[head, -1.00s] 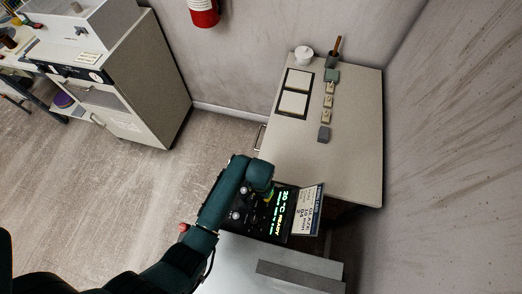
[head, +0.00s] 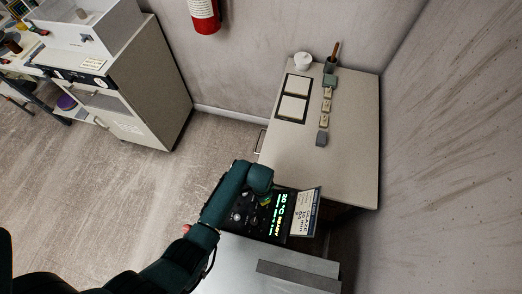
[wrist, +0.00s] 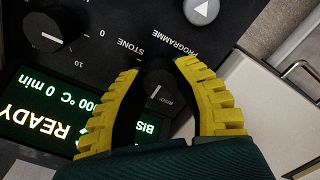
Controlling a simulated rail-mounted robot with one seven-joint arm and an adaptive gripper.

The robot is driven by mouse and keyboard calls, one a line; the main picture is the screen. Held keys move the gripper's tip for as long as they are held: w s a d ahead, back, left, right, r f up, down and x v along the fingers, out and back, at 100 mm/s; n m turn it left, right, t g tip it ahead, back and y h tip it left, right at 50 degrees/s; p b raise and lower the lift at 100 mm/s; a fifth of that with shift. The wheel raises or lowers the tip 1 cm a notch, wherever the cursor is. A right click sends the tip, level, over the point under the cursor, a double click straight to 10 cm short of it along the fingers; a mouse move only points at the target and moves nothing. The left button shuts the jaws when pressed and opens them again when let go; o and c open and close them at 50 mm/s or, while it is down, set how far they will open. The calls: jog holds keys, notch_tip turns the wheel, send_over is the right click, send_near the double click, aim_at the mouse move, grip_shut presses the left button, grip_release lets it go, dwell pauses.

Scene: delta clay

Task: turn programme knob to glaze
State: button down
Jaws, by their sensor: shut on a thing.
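The programme knob (wrist: 158,88) is dark and round with a short white line, which lies slantwise in the upside-down wrist view. My gripper (wrist: 160,70) has yellow ribbed fingers, one on each side of the knob, closed on it. The black control panel (wrist: 115,40) reads "PROGRAMME" and "STONE" above the knob in the picture and part of "BIS" below it. The glaze label is not visible there; my fingers and palm hide part of the dial. In the head view my arm covers most of the knob area beside the lit display (head: 281,214).
A second knob (wrist: 50,30) and a grey button with a triangle (wrist: 201,10) sit near my fingers. A card reading "GLAZE" (head: 305,212) stands beside the display. A table (head: 345,165) with tiles and small blocks lies beyond. Open floor (head: 120,190) is at the left.

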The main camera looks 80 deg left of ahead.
jog(key=m+p, duration=0.1)
jog(key=m, duration=0.4)
jog(key=shift+p, duration=0.3)
jog(key=shift+f+m, duration=0.1)
jog(key=shift+m, duration=0.3)
jog(key=c, duration=0.7)
grip_release()
notch_tip(320, 180, up, 12)
